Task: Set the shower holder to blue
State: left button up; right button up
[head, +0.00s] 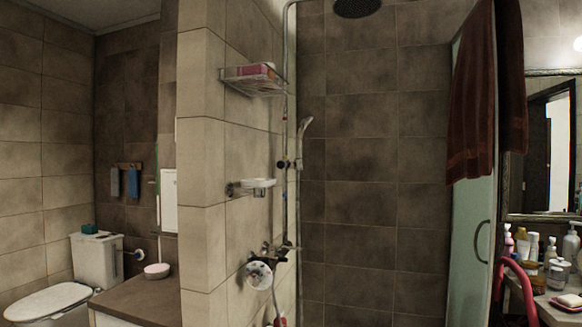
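The shower holder (284,164) is a small dark fitting on the vertical chrome shower rail (286,215), at the corner of the light and dark tiled walls. A chrome hand shower (305,125) stands tilted just above and beside it. The fitting is too small to tell a blue mark or its setting. Lower on the rail is a chrome mixer tap (275,250), with a round pale disc (259,274) below left of it. Neither of my grippers is in view.
A wire shelf (252,80) and a soap dish (252,187) jut from the light wall left of the rail. A glass door (470,245) with a brown towel (471,95) stands at right. A wooden-topped counter (135,301) is at lower left, a crowded vanity (560,311) at right.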

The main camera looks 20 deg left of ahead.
aim_at(283, 165)
jog(key=z, duration=0.5)
jog(key=i, duration=0.95)
jog(key=z, duration=0.1)
